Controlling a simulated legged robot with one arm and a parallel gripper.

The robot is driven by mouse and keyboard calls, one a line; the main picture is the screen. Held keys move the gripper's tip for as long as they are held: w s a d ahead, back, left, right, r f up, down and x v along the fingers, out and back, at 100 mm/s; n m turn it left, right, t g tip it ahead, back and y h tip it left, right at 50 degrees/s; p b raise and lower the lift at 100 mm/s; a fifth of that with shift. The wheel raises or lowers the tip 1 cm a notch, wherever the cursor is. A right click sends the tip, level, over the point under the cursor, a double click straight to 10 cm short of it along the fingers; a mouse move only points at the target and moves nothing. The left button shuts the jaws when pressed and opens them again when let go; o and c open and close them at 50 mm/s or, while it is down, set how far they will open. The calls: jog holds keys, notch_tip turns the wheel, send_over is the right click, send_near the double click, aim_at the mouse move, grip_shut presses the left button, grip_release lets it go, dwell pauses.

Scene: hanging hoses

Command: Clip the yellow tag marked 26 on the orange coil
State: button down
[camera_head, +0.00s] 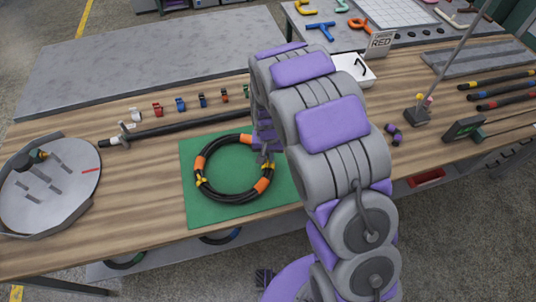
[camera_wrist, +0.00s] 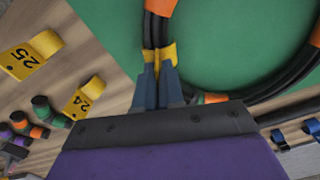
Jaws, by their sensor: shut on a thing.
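The coil (camera_head: 203,192) is a ring of black hose with orange bands, lying on a green mat (camera_head: 203,217). Part of it also shows in the wrist view (camera_wrist: 154,27), with an orange band at the top. My gripper (camera_wrist: 158,72) is shut on a yellow tag (camera_wrist: 168,51) at the coil's edge. The tag lies against the black strands; I cannot tell whether it goes fully around them, and no number on it is readable. In the head view my gripper (camera_head: 264,156) is at the coil's upper right, partly hidden by my arm.
Yellow tags marked 25 (camera_wrist: 20,63) and 24 (camera_wrist: 80,101) lie on the wooden table, left in the wrist view. Small coloured clips (camera_head: 180,104) and a long black rod (camera_head: 185,126) lie behind the mat. A round grey plate (camera_head: 75,190) stands left.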

jog(key=shift+f, duration=0.35)
dwell(0.3)
jog(key=c, duration=1.2)
grip_release()
jog(key=shift+r, duration=0.1)
notch_tip(320, 180, up, 17)
jog(key=p, duration=0.3)
jog(key=s+d+r, duration=0.4)
jog(key=s+d, duration=0.1)
jog(key=s, duration=0.2)
jog(key=s+d+r, duration=0.5)
jog(key=s, duration=0.3)
jog(key=shift+g, duration=0.9)
jog(key=s+d, duration=0.1)
jog(key=s, duration=0.4)
jog(key=s+d+r, duration=0.1)
jog(key=s, duration=0.5)
jog(key=s+d, duration=0.2)
jog(key=s, duration=0.4)
jog(key=shift+s+r, duration=0.2)
